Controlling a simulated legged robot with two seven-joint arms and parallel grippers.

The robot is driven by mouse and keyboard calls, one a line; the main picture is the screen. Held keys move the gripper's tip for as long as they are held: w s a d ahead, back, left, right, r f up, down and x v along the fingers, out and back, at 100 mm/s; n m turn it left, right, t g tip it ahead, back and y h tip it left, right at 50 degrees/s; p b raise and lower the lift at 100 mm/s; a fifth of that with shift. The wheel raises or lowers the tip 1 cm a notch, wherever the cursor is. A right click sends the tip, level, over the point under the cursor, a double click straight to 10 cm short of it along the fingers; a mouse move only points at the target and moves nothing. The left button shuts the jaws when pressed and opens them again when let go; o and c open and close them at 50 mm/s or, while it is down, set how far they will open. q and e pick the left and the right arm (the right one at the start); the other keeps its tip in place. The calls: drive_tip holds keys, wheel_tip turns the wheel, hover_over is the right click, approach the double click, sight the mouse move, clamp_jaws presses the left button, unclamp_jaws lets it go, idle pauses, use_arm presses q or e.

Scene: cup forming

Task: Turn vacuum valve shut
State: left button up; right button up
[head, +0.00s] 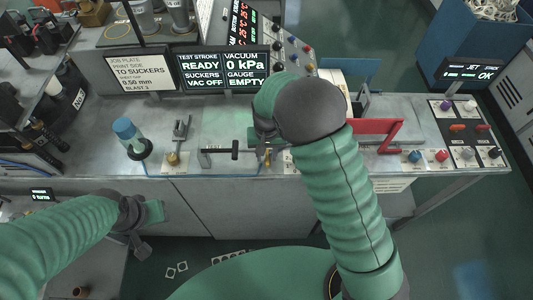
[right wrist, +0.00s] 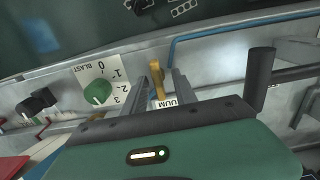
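The yellow vacuum valve lever (right wrist: 156,78) stands between the two fingers of my right gripper (right wrist: 168,88) in the right wrist view. It is close to the left finger, with a gap to the right one, so the gripper looks open around it. A partly hidden label ending in "UUM" (right wrist: 166,104) is below the lever. In the head view the lever (head: 267,156) shows as a small yellow piece below my right gripper (head: 262,140), which my forearm partly covers. My left gripper (head: 148,213) hangs in front of the bench; its fingers are unclear.
The display (head: 224,70) reads VACUUM 0 kPa, SUCKERS VAC OFF, GAUGE EMPTY. A green BLAST knob (right wrist: 97,92) sits left of the lever, and a black handle (right wrist: 260,75) stands to the right.

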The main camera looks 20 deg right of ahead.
sight(267, 156)
drive_tip(key=shift+r, duration=0.1)
wheel_tip(267, 156, up, 16)
drive_tip(key=b, duration=0.2)
drive_tip(key=shift+r, duration=0.25)
